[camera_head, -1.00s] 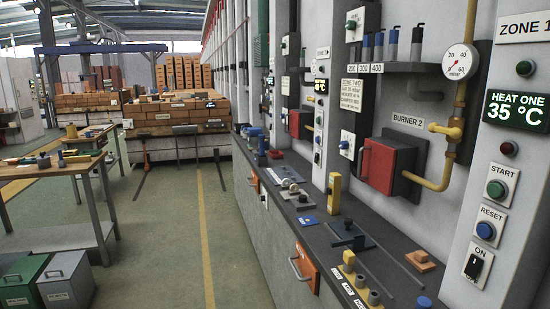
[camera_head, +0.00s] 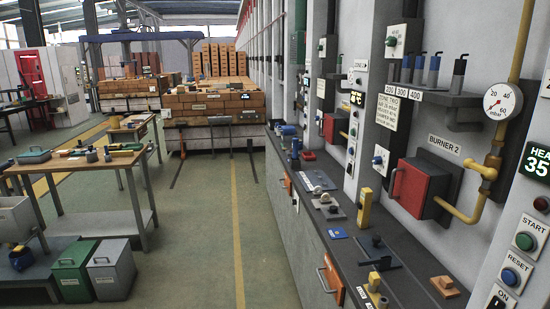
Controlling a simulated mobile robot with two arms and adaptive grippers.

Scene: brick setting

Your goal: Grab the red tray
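A small red, flat object (camera_head: 308,155) lies on the long dark counter (camera_head: 400,285), well ahead of me and next to a blue object (camera_head: 294,148). It may be the red tray, but it is too small to be sure. Neither of my grippers shows in the head view.
The counter runs along the wall at right, with a yellow block (camera_head: 365,207) and a red burner box (camera_head: 420,187) above it. A wooden workbench (camera_head: 118,162) and lidded bins (camera_head: 112,271) stand at left. The floor aisle (camera_head: 205,235) between them is clear.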

